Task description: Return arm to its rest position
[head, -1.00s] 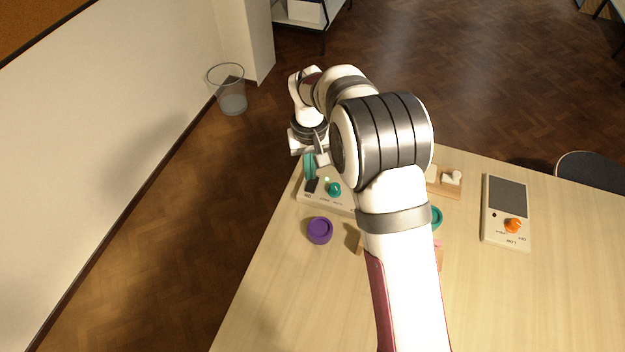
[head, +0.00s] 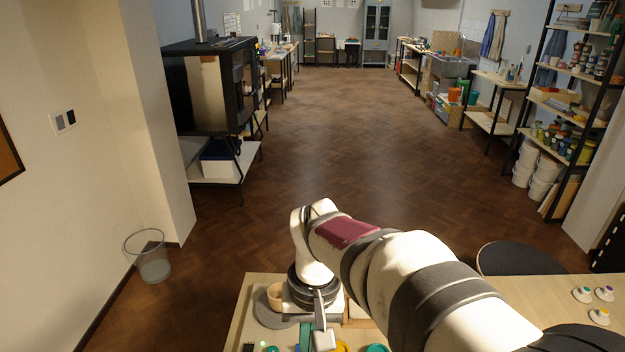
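My arm reaches from the lower right to the near table (head: 545,290) in the head view, bent at the elbow. My gripper (head: 313,338) points down at the table's left part, low in the picture. A grey finger part and a pale fingertip show, but the bottom edge cuts the gripper off. A teal piece (head: 304,336) shows right beside the fingertip; I cannot tell whether it is held. Whether the gripper is open or shut does not show.
A tan cup (head: 275,296) stands by the gripper's left. Small white pieces with coloured knobs (head: 599,316) sit at the table's right. A dark chair (head: 518,259) stands behind the table. The middle floor is clear.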

